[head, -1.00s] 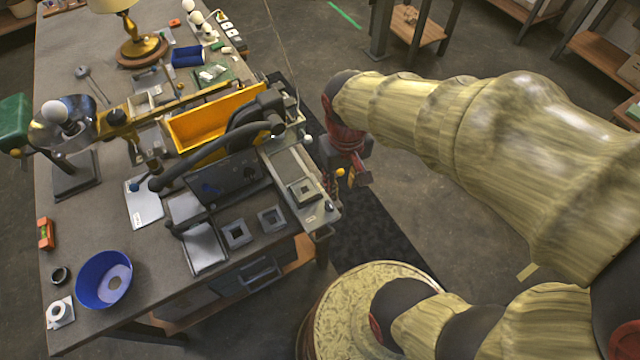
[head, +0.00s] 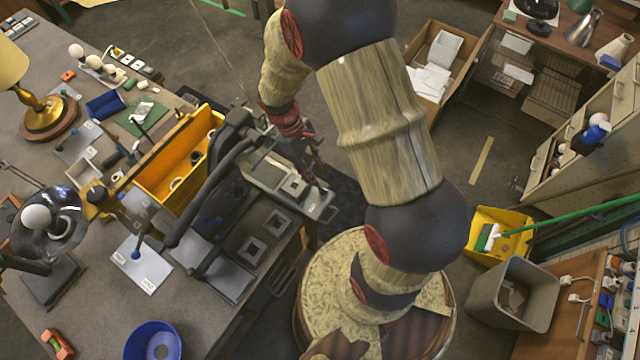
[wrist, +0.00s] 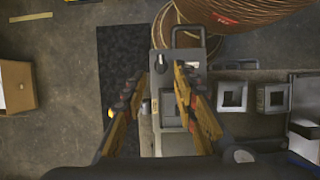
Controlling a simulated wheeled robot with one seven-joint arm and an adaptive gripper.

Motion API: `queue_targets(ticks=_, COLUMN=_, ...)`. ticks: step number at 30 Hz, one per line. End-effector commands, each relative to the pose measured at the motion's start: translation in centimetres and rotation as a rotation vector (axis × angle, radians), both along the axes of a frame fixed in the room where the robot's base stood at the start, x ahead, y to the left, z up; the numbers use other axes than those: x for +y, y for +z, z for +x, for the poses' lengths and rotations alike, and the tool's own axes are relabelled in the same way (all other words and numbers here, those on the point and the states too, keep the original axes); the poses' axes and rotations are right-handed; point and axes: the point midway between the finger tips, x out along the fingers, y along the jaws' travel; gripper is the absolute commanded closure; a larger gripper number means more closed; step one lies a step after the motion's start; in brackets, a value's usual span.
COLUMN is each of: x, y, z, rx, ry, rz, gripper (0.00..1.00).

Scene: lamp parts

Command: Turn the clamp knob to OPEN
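My gripper (head: 316,168) hangs over the right end of a metal fixture plate (head: 262,172) at the bench edge. In the wrist view its two fingers (wrist: 160,72) are spread, with nothing between the tips. A small upright metal knob (wrist: 160,63) with a pale top stands on the plate near the looped handle, below or beyond the fingertips. It may be the clamp knob, but I cannot read any OPEN mark. A small yellow part (wrist: 109,113) shows beside the left finger. A blue knob (head: 135,255) stands on a white labelled card (head: 143,266) farther left.
A yellow bin (head: 170,165) and a black curved-arm device (head: 212,190) stand left of the plate. Square dark blocks (head: 252,250) lie in front. A round patterned drum top (head: 325,290) is near my arm.

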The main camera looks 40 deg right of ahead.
Motion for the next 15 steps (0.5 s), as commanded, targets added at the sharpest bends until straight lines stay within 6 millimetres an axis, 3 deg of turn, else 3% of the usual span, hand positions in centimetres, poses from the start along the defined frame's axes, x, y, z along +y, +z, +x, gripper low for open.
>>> queue_targets(ticks=9, x=-0.6, y=-4.5, z=-1.8, rx=0.002, ry=-0.001, rz=0.000, gripper=0.71)
queue_targets(ticks=15, x=-0.8, y=-5.8, z=-2.3, rx=0.000, ry=-0.002, rz=0.000, gripper=0.71)
